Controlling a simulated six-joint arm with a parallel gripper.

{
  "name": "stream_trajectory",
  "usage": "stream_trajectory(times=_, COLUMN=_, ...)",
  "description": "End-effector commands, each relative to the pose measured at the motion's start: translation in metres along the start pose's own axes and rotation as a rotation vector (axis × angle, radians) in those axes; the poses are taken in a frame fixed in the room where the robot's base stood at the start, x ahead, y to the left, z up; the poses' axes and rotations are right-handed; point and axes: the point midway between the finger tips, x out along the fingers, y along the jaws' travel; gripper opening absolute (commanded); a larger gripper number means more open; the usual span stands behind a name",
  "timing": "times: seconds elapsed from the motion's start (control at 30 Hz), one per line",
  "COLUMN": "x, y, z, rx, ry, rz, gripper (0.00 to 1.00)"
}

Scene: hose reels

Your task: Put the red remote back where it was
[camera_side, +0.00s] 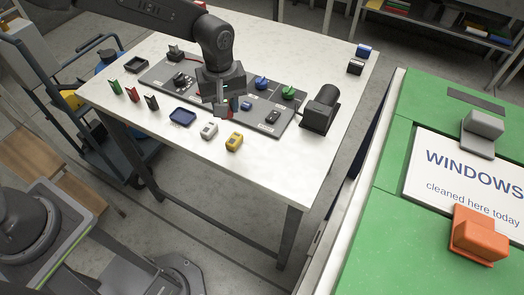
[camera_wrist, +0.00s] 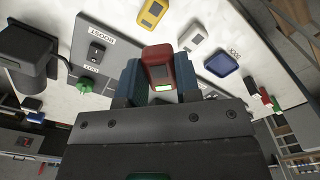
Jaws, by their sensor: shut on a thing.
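My gripper (camera_side: 222,107) is over the grey board's front part in the side view, pointing down. In the wrist view, my gripper (camera_wrist: 158,72) is shut on the red remote (camera_wrist: 160,60), which sits between the two fingers with a small lit green patch at its near end. In the side view the red remote is mostly hidden by the fingers. A white remote (camera_side: 209,130) and a yellow remote (camera_side: 234,141) lie on the white table (camera_side: 185,150) in front of the board. A blue tray (camera_side: 182,116) lies to their left.
Green, red and black upright pieces (camera_side: 131,94) stand left. The table's front right is clear.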

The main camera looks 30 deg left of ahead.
Motion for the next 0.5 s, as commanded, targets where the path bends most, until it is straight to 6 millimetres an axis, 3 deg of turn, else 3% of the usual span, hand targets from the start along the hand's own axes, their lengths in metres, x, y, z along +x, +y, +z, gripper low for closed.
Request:
stream_trajectory(times=0.3, x=0.043, y=0.046, z=0.052, rx=0.003, ry=-0.001, rz=-0.002, gripper=0.04)
stream_trajectory(times=0.5, x=0.058, y=0.064, z=0.070, rx=-0.001, ry=0.000, rz=0.001, gripper=0.04)
